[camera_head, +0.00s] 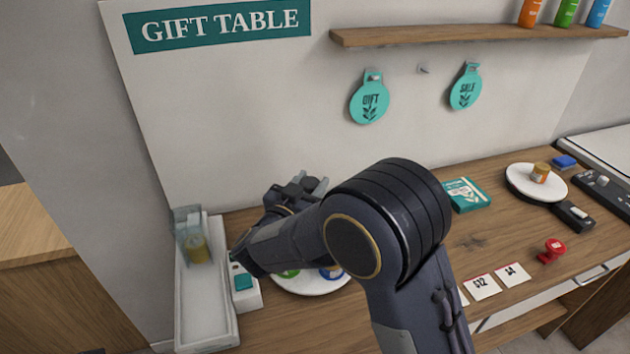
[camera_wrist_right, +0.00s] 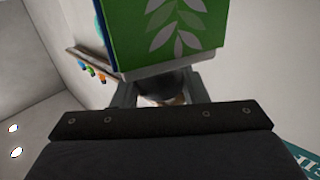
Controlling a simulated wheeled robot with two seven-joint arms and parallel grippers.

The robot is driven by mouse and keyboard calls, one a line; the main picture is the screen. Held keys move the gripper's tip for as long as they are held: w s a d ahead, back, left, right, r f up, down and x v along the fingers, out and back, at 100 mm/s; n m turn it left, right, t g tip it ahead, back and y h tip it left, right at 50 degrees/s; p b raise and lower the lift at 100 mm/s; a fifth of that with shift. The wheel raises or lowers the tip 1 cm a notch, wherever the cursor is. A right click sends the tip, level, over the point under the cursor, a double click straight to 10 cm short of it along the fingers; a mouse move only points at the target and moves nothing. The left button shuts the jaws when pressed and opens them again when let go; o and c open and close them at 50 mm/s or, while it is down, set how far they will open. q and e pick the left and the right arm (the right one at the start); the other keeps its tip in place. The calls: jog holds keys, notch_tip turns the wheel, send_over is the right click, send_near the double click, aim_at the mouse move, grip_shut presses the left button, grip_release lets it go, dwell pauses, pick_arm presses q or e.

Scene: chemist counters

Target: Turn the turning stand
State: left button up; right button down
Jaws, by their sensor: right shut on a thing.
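The turning stand (camera_head: 310,288) is a round white plate on the counter at lower left, mostly hidden under my right arm. Green and blue bits of its load show below the forearm. My right gripper (camera_head: 308,190) is above the stand, partly hidden by its own arm. In the right wrist view, its two fingers (camera_wrist_right: 160,92) are shut on a dark rounded part between them, which looks like the stand's top. A green box (camera_wrist_right: 170,30) with a white leaf print fills the top of that view and hides the fingertips. My left gripper is not in view.
A white tray (camera_head: 207,325) with a clear container and a white box with a teal top (camera_head: 243,282) stand left of the stand. A teal box (camera_head: 467,194), a round white plate (camera_head: 520,187) with an orange jar, and a red stamp-like piece (camera_head: 551,250) are to the right.

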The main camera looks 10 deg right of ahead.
jog(key=shift+m+g+h+p, duration=0.45)
jog(key=shift+m+g+h, duration=0.75)
jog(key=shift+g+h, duration=0.15)
jog(key=shift+m+g+h, duration=0.6)
jog(key=shift+g+h, duration=0.05)
jog(key=shift+m+g+h+p, duration=0.35)
jog(key=shift+m+g+h, duration=0.2)
jog(key=shift+g, duration=0.25)
jog(key=c, duration=0.9)
grip_release()
